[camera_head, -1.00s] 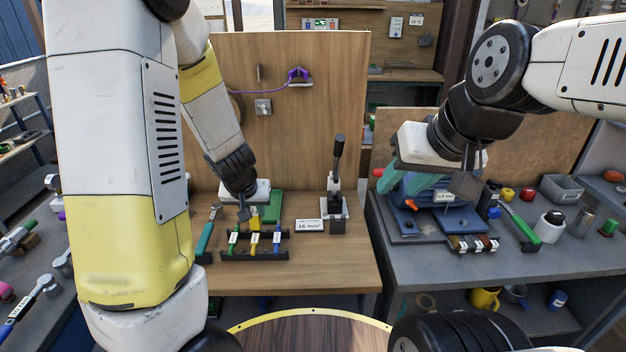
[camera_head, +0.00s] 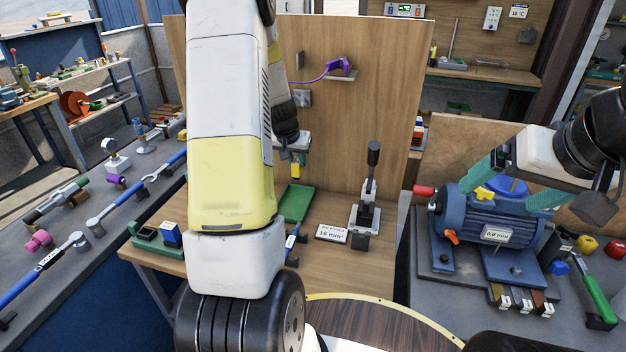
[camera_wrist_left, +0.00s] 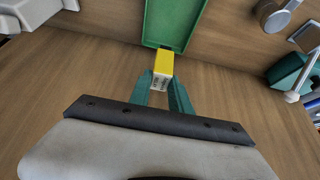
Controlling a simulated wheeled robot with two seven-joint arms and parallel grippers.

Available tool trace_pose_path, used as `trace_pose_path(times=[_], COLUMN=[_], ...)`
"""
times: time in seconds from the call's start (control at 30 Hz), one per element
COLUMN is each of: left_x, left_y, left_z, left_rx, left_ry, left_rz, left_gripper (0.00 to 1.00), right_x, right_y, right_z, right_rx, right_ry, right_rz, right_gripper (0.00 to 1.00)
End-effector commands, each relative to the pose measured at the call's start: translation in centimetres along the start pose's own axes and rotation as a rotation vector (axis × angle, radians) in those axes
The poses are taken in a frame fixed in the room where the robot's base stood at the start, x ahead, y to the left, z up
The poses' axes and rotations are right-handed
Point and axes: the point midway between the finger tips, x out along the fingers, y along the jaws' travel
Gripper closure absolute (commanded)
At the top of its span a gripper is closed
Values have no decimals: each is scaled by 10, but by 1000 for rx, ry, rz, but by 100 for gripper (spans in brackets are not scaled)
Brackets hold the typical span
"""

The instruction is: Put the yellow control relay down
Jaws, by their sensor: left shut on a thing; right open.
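The yellow control relay (camera_wrist_left: 163,64) is a small yellow block with a pale printed label, seen in the left wrist view. My left gripper (camera_wrist_left: 164,82) is shut on it with its green fingers. The relay also shows in the head view (camera_head: 296,171), held above the wooden bench. A green tray (camera_head: 297,203) lies on the bench below the gripper. In the left wrist view the tray (camera_wrist_left: 172,25) lies just beyond the relay. My left arm hides part of the bench. My right gripper (camera_head: 517,184) is open and empty in front of the blue motor.
A lever press (camera_head: 367,205) and a "16 mm²" sign (camera_head: 331,234) stand right of the tray. A wooden backboard (camera_head: 390,85) rises behind. The blue motor (camera_head: 490,225) sits on the right bench. A blue block (camera_head: 171,234) stands at the left front.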

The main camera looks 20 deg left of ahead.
Motion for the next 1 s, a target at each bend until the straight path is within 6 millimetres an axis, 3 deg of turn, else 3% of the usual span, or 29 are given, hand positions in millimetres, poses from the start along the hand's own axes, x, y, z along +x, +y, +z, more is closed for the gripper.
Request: trace_pose_path(times=[0.13,0.57,0.93,0.97,1.0], left_x=[25,66,70,70,70], left_y=[-1,0,0,1,1], left_z=[15,37,39,38,38], left_rx=[-3,-2,0,0,0], left_ry=[-3,-2,0,1,1], left_rz=[0,1,0,-1,-1], left_gripper=[100,100,100,72,65], right_x=[0,0,0,0,0], right_y=[0,0,0,0,0], right_z=[0,0,0,0,0], right_rx=[0,0,0,0,0], right_ry=[0,0,0,0,0], right_rz=[0,0,0,0,0], right_gripper=[10,10,10,10,10])
